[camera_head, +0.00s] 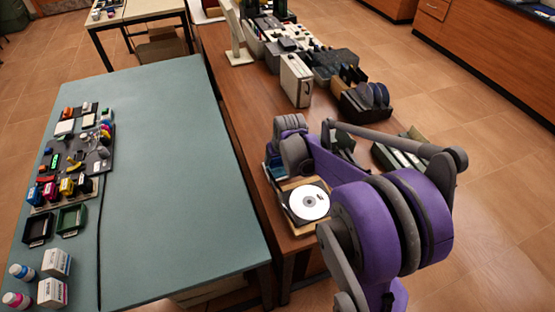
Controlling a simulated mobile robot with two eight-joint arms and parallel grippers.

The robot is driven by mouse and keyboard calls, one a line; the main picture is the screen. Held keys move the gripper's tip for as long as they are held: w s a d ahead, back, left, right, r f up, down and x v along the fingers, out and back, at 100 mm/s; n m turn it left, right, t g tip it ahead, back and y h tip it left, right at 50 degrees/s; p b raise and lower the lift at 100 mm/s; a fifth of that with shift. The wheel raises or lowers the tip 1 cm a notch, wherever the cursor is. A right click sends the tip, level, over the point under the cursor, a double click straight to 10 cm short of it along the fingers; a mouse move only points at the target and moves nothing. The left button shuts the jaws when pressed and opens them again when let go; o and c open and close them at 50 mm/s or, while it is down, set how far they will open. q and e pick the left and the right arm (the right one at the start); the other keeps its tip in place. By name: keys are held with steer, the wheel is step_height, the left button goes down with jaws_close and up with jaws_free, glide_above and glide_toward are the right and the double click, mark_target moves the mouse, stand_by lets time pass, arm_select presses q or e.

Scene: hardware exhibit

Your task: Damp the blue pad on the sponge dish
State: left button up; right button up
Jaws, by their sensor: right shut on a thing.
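My right arm, purple and grey, reaches in from the lower right over the brown table. Its wrist end with the right gripper (291,150) is low over that table, behind a tray with a silver disc. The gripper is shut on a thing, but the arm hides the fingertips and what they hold. I cannot make out the blue pad or the sponge dish. A dark bluish edge (269,172) shows just left of the wrist; I cannot tell what it is. My left gripper is not in view.
The silver disc (307,203) lies on a wooden tray.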

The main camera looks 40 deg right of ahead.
steer(key=shift+r+p, duration=1.3)
steer(key=shift+r, duration=1.1)
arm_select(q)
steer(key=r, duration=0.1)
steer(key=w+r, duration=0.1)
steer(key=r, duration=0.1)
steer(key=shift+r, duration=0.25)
